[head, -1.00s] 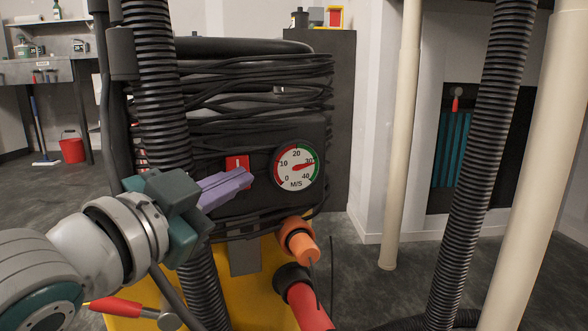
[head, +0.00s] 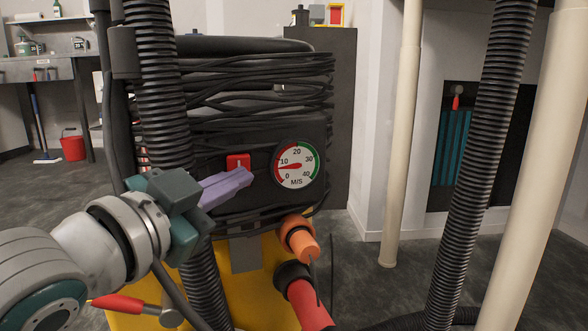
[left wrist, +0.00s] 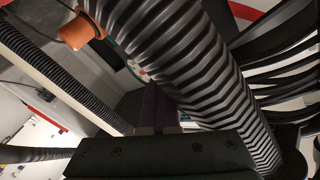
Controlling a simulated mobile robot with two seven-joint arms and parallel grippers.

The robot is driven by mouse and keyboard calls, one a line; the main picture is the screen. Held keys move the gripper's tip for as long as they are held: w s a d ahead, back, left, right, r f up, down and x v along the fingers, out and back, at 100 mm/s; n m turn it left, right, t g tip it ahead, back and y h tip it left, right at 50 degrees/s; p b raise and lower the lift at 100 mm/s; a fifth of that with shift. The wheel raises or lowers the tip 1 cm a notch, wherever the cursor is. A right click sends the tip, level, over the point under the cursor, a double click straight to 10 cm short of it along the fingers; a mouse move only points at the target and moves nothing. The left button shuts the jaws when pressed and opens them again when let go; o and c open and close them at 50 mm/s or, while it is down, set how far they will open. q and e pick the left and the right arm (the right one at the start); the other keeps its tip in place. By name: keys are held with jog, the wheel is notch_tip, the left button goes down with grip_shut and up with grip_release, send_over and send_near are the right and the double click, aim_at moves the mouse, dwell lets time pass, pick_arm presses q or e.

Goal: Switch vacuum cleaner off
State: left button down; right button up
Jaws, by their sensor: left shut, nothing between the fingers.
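The vacuum cleaner (head: 215,215) stands in front of me, with a black panel above a yellow body. A red switch (head: 238,161) is on the panel, left of a round M/S gauge (head: 296,166). The gauge needle points left, at about 10. My left gripper (head: 249,176) is shut and empty, its purple fingers just below the red switch; I cannot tell whether they touch the panel. In the left wrist view, the purple fingers (left wrist: 158,108) show beside a ribbed hose, and the switch cannot be made out. My right gripper is not in view.
A black ribbed hose (head: 160,80) runs down just left of the switch, close to my left gripper. An orange connector (head: 300,237) and a red one (head: 306,300) stick out below the gauge. Pale pipes (head: 400,130) and another ribbed hose (head: 485,150) stand at the right.

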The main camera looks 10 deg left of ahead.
pick_arm(q)
jog(key=shift+s+d+r+p, duration=0.1)
jog(key=shift+d+r+p, duration=0.15)
jog(key=shift+p, duration=0.2)
jog(key=shift+s, duration=0.1)
jog(key=shift+s+d+r+p, duration=0.15)
jog(key=shift+s+d+p, duration=0.3)
jog(key=shift+s, duration=0.25)
jog(key=shift+s+d+r+p, duration=0.1)
jog(key=shift+s+d+p, duration=0.3)
jog(key=shift+s+p, duration=0.25)
jog(key=shift+s+d+r+p, duration=0.15)
jog(key=shift+s+d+p, duration=0.25)
jog(key=shift+s, duration=0.35)
